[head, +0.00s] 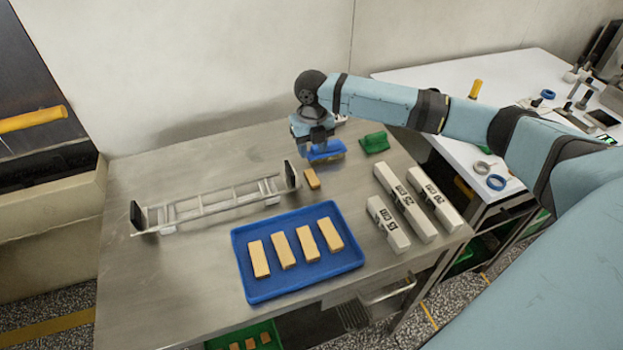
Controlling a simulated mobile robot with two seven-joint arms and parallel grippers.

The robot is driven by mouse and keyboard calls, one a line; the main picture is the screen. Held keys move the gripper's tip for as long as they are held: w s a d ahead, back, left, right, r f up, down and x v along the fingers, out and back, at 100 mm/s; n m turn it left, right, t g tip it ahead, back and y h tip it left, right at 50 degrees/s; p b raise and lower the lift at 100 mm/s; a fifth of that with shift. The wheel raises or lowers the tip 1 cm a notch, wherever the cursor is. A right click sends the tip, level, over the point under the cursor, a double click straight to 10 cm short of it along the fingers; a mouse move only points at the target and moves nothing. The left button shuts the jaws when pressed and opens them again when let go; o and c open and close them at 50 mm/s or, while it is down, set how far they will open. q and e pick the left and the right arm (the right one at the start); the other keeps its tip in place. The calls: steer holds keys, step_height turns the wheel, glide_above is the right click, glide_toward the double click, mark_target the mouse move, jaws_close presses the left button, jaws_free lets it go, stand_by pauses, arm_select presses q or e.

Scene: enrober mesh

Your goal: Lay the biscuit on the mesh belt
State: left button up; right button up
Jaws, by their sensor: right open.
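A long pale metal frame with rails and cross bars, which I take for the mesh belt (215,200), lies across the left of the steel table, with a dark plate at each end. A single tan biscuit (312,179) lies on the table just right of the frame's right end. Several more biscuits (282,250) lie in a row in a blue tray (240,262). My right gripper (322,148) is open, pointing down behind the loose biscuit. A blue block with a yellowish lower edge (327,152) shows at its fingers; contact is unclear. My left gripper is out of view.
A green block (375,142) lies right of my right gripper. A white bench (450,80) with tools is behind at right. The table's front left is clear.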

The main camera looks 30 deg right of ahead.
mark_target(311, 174)
step_height(311, 174, down, 9)
steer(key=shift+w+a+p, duration=0.1)
steer(key=shift+a+p, duration=0.05)
steer(key=shift+p, duration=0.15)
steer(key=c, duration=0.5)
